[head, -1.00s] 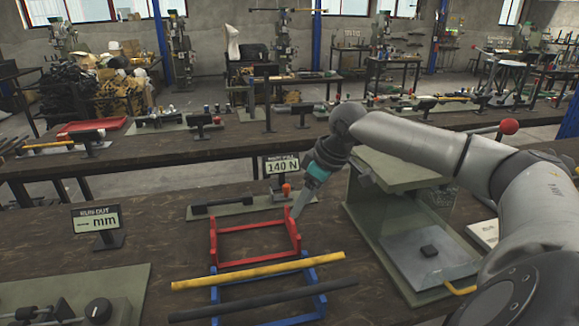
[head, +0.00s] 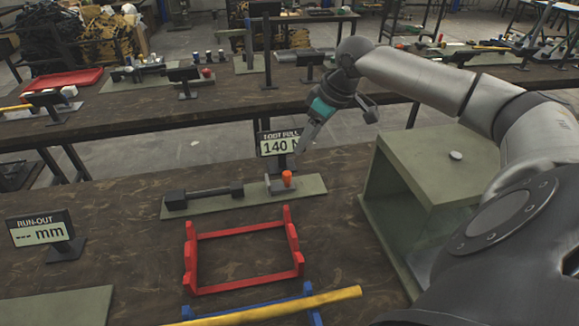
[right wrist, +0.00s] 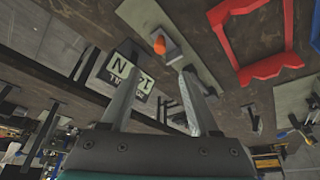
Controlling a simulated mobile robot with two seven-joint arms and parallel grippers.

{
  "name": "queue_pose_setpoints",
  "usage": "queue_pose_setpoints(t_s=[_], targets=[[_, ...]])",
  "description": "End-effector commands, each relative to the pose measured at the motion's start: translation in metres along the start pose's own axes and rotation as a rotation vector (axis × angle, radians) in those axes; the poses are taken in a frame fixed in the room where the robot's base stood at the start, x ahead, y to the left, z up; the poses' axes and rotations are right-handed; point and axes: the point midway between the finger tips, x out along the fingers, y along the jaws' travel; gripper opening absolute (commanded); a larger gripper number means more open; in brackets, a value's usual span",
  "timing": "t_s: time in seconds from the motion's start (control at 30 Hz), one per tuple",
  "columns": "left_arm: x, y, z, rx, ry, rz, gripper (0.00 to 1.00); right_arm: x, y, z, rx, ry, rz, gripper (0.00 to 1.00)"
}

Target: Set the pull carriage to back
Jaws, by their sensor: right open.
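The pull carriage (head: 281,186) is a small grey block with an orange knob (head: 287,176). It stands near the right end of a green base plate (head: 255,199), with a dark bar and block (head: 203,195) to its left. The block and knob also show in the right wrist view, with the knob (right wrist: 159,46) beyond the fingertips. My right gripper (head: 302,150) is open and empty, just above and behind the knob in the head view, apart from it. Its spread fingers show in the right wrist view (right wrist: 161,74). My left gripper is out of view.
A display reading 140 N (head: 280,143) stands close behind the plate, partly covered by my right gripper. A red frame (head: 245,287) lies in front. A green open box (head: 430,165) stands to the right. A run-out display (head: 40,229) is at the left.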

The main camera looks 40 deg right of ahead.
Motion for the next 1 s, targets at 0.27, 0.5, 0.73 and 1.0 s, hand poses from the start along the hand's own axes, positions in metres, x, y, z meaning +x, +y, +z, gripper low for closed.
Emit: queue_pose_setpoints(t_s=[0.27, 0.5, 0.73, 1.0], targets=[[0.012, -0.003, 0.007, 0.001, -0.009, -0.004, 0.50, 0.062, -0.002, 0.000, 0.001, 0.000, -0.004, 0.62], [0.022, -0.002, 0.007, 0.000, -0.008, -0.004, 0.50, 0.108, -0.001, 0.001, 0.000, 0.000, -0.002, 0.62], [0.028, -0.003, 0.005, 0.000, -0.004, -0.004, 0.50, 0.131, 0.000, 0.001, 0.000, 0.000, 0.000, 0.62], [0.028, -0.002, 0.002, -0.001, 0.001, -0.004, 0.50, 0.134, 0.000, 0.000, -0.002, 0.000, 0.001, 0.62]])
